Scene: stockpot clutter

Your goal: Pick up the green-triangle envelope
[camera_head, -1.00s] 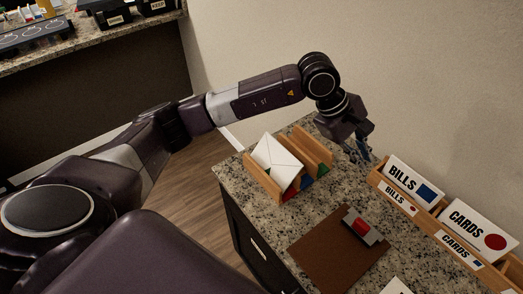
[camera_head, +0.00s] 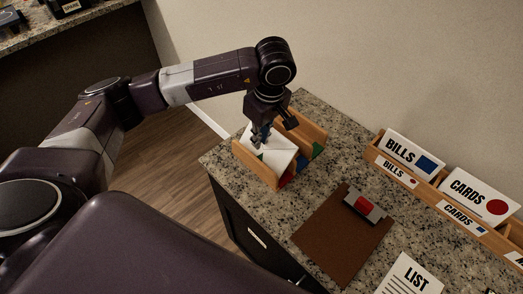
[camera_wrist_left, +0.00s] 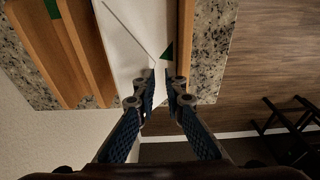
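The white envelope (camera_head: 276,150) with a green triangle stands leaning in a small wooden sorter on the counter. In the left wrist view the envelope (camera_wrist_left: 125,40) fills the upper middle, and its green triangle (camera_wrist_left: 168,52) lies just beyond my fingertips. My left gripper (camera_head: 260,142) points down at the envelope's upper part. In the left wrist view my left gripper (camera_wrist_left: 163,73) has a narrow gap between its fingertips, with nothing clearly clamped. I cannot tell whether a finger touches the envelope. My right gripper is not in view.
The wooden sorter (camera_head: 312,131) has upright dividers close to the envelope, with coloured marks. A brown clipboard (camera_head: 325,245) lies in front. A long wooden rack (camera_head: 407,178) with BILLS and CARDS envelopes stands at the right. A LIST sheet (camera_head: 408,277) lies near the front edge.

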